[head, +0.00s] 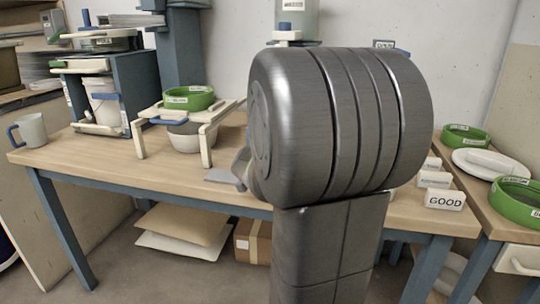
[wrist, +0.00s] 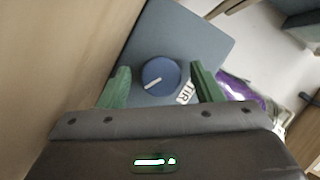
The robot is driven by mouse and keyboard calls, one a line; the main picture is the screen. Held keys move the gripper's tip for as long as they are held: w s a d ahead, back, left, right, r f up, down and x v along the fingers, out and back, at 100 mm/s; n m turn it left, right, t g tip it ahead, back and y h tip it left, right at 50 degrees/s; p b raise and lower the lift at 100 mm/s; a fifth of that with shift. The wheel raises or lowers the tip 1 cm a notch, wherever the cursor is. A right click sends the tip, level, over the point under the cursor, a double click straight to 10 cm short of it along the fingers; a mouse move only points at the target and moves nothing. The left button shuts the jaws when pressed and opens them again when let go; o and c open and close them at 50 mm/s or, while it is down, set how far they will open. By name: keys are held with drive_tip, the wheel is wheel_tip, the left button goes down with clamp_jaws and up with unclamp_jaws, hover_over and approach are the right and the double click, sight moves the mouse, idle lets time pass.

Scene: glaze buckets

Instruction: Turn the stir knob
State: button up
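The stir knob (wrist: 164,70) is a round blue dial with a white pointer line. In the wrist view it sits on a blue-grey panel (wrist: 190,40), its pointer slanting toward the lower left. A white label (wrist: 186,93) beside it reads "TIR", the rest hidden. My gripper (wrist: 160,76) is open, with one green finger left of the knob and the other right of it. A gap shows between each finger and the knob; how near the tips are in depth I cannot tell. In the head view my arm hides the gripper and the knob.
A wooden bench (head: 90,150) carries a grey mug (head: 32,130), a white stand with a green sieve (head: 188,99) above a bowl, and a "GOOD" sign (head: 445,199). In the wrist view a pale wooden surface (wrist: 70,60) lies close along the left, and a purple bag (wrist: 240,92) at right.

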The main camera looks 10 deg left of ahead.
drive_tip(key=shift+s, duration=0.1)
drive_tip(key=p+v, duration=0.4)
drive_tip(key=v, duration=0.8)
drive_tip(key=shift+r, duration=0.2)
drive_tip(key=shift+p+v, duration=0.3)
drive_tip(key=shift+v, duration=0.55)
drive_tip(key=shift+f, duration=0.2)
drive_tip(key=b+x, duration=0.4)
drive_tip(key=x, duration=0.9)
drive_tip(key=shift+w+a+b, duration=0.15)
drive_tip(key=shift+w+b, duration=0.15)
drive_tip(key=shift+w, duration=0.15)
